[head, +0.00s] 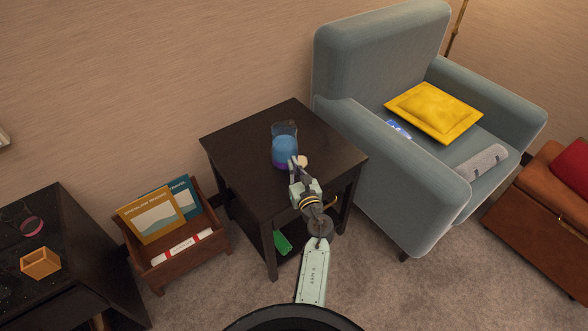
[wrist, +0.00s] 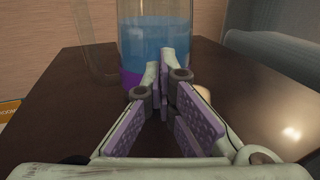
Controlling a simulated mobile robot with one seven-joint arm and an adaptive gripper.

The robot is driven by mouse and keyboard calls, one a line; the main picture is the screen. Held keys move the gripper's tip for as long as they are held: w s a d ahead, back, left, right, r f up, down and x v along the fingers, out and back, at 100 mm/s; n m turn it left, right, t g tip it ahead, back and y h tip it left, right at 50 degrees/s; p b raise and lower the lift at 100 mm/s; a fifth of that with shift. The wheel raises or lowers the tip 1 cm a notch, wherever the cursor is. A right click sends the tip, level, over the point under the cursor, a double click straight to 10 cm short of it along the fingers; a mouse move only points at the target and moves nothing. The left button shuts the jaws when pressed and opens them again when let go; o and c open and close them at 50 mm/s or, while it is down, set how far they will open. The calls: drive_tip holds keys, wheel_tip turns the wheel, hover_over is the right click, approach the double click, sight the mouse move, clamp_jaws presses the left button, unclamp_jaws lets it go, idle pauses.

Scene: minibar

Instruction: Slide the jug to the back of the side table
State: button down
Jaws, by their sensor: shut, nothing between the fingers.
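The jug (head: 285,146) is clear with blue contents and a purple band near its base. It stands upright on the dark side table (head: 238,134), around the middle of the top. My gripper (head: 298,161) is shut and empty, low over the tabletop at the jug's near side. In the wrist view the jug (wrist: 150,42) fills the upper middle, and the closed fingertips (wrist: 164,58) overlap its lower front. I cannot tell for sure whether they touch it. The jug's lower front is partly hidden by the fingers. Bare tabletop (wrist: 65,105) shows on both sides.
A small pale round object (head: 301,161) is on the table just right of my fingers. A grey-blue armchair (head: 350,130) stands close along the table's right side. A magazine rack (head: 160,275) is at the left. The tabletop behind the jug is clear up to the wall.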

drive_tip(key=b+x, duration=0.6)
drive_tip(key=x, duration=1.2)
drive_tip(key=shift+f, duration=0.15)
drive_tip(key=shift+w+a, duration=0.15)
drive_tip(key=shift+w, duration=0.25)
